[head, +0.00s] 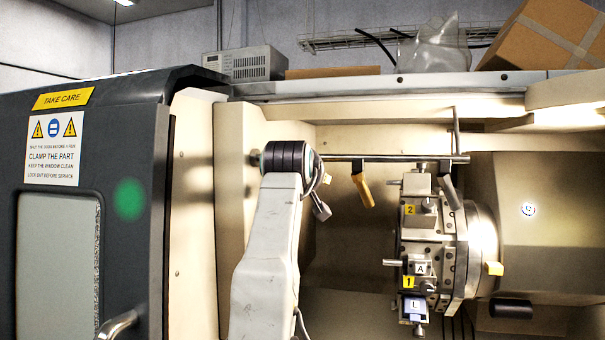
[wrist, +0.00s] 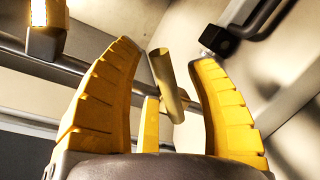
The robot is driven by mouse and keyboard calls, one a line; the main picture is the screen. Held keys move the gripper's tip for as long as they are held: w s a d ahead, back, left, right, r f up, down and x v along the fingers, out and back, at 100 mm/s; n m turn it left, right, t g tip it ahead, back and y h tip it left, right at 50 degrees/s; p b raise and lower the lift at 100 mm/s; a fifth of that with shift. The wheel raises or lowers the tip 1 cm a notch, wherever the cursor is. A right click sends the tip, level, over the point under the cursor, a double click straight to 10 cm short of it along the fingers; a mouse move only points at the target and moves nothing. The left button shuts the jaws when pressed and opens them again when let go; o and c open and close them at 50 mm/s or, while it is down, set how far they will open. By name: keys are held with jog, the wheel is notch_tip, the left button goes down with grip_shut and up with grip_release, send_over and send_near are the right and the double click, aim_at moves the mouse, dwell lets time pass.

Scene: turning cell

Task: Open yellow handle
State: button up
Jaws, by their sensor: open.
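A yellow handle (head: 362,188) hangs tilted from a horizontal metal rod (head: 400,159) inside the open machine, right of my arm. A grey handle (head: 320,208) hangs close beside my arm, and another grey handle (head: 451,192) is farther right. My gripper is hidden behind my arm in the head view. In the wrist view my gripper (wrist: 171,56) is open, its yellow fingers spread. A dull tan-grey cylinder (wrist: 173,82) shows between them; I cannot tell which handle it is or whether it touches. A yellow block (wrist: 45,38) shows at upper left, possibly the yellow handle.
The dark door (head: 130,150) with warning signs is at left. A grey box (head: 245,63) and a cardboard box (head: 545,38) sit on top. Open cavity lies below the yellow handle.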

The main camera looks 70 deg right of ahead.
jog(key=s+a+r, duration=0.1)
jog(key=a, duration=1)
jog(key=shift+s+a+r, duration=0.25)
jog(key=shift+s+a, duration=0.05)
jog(key=shift+s, duration=0.05)
